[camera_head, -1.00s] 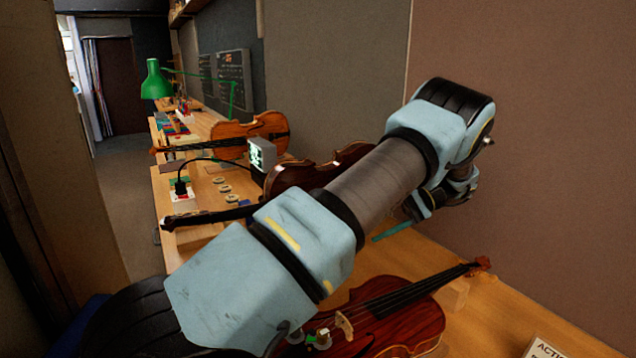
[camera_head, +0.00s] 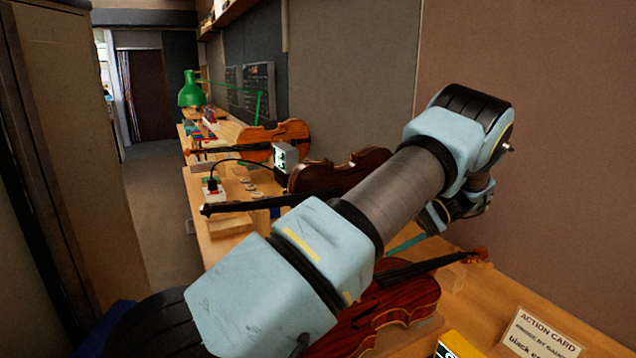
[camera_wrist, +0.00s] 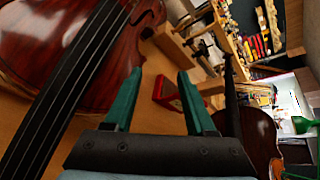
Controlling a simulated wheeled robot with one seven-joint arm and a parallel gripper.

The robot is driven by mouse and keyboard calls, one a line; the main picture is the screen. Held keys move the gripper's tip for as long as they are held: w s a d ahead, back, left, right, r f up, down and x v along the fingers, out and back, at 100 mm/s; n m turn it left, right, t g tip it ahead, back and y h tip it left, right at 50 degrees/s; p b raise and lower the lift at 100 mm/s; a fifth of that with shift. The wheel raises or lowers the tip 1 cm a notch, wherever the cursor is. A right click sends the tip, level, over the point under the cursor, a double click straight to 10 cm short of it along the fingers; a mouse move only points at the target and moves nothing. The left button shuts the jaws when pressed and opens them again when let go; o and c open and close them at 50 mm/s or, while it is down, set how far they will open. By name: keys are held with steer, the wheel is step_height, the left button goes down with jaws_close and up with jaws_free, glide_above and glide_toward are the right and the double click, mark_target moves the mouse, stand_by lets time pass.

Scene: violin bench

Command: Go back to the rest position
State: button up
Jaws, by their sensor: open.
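My gripper (camera_wrist: 158,98) shows in the wrist view with its two green fingers apart and nothing between them. In the head view my arm reaches across the bench, and its end is mostly hidden behind the arm's far links. A reddish violin (camera_head: 395,302) lies on the bench below my arm, partly hidden by it. In the wrist view a large reddish violin (camera_wrist: 45,45) fills the upper left, apart from the fingers.
A dark brown violin (camera_head: 338,172) and a lighter violin (camera_head: 285,138) lie farther along the bench. A small boxed device (camera_head: 286,157), a green lamp (camera_head: 191,92) and an action card (camera_head: 540,335) also stand there. The floor (camera_head: 160,195) at left is clear.

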steer(key=shift+a+r+h, duration=0.1)
steer(key=shift+a+h, duration=0.4)
steer(key=shift+a, duration=0.25)
steer(key=s+a+r+n+h, duration=0.15)
steer(key=a+h, duration=0.45)
steer(key=a, duration=0.6)
steer(key=s+a+n+t+h, duration=0.1)
steer(key=s+a+h, duration=0.1)
steer(key=s+a, duration=0.1)
steer(key=s+a+r+n+t+h, duration=0.1)
steer(key=s+a+t+h, duration=0.1)
steer(key=s, duration=0.3)
steer(key=s+a+n+t+h, duration=0.1)
steer(key=s+a+h, duration=0.1)
steer(key=s+a, duration=0.2)
steer(key=shift+a+r, duration=0.25)
steer(key=shift+a, duration=0.3)
